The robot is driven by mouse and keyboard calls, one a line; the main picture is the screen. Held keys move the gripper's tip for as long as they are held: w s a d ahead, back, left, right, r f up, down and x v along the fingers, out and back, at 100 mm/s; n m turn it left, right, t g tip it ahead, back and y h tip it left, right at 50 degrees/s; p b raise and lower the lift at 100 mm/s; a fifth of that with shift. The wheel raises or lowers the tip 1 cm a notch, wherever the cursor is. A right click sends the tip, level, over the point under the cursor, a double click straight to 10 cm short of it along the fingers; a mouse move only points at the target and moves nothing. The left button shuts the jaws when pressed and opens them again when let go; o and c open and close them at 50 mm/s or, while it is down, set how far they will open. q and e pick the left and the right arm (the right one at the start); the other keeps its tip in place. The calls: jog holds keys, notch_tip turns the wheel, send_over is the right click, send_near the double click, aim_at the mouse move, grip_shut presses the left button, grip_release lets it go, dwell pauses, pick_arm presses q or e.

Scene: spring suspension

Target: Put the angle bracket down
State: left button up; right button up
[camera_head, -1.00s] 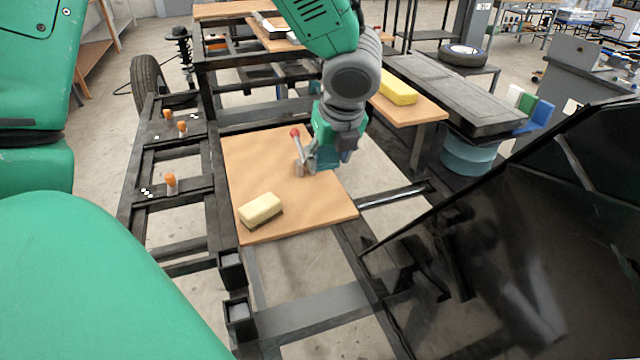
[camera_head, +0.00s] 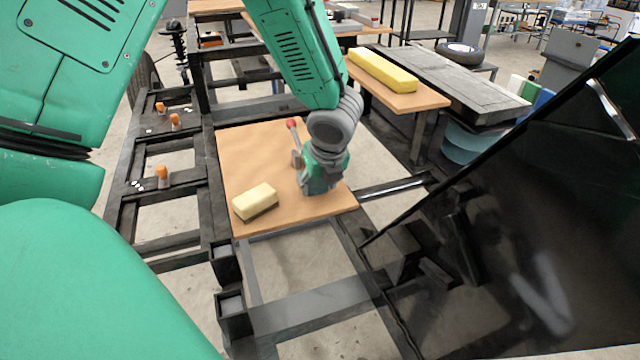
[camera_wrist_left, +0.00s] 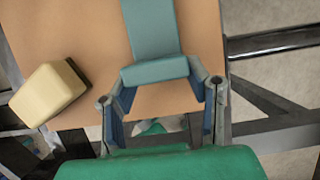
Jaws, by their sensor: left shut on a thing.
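My left gripper (camera_head: 315,186) is low over the right part of the tan board. In the left wrist view, the gripper (camera_wrist_left: 162,82) is shut on a grey-blue angle bracket (camera_wrist_left: 151,30), with a long flat leg reaching away and a short bent edge between the fingertips. The bracket's underside is hidden, so I cannot tell whether it touches the board (camera_head: 245,150). In the head view the gripper mostly hides it. My right gripper is not in view.
A pale yellow sponge-like block (camera_head: 255,201) lies on the board's near left. A red-knobbed rod (camera_head: 292,125) with a small grey block stands beside the gripper. The black frame (camera_head: 213,200) surrounds the board, and a dark panel (camera_head: 520,230) rises at right.

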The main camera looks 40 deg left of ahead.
pick_arm(q)
jog(key=shift+d, duration=0.2)
jog(key=o, duration=1.4)
jog(key=shift+d, duration=0.1)
jog(key=shift+o, duration=0.2)
jog(key=shift+r, duration=0.3)
jog(key=p+v, duration=0.3)
jog(key=v, duration=0.8)
jog(key=shift+s+r, duration=0.15)
jog(key=shift+r, duration=0.1)
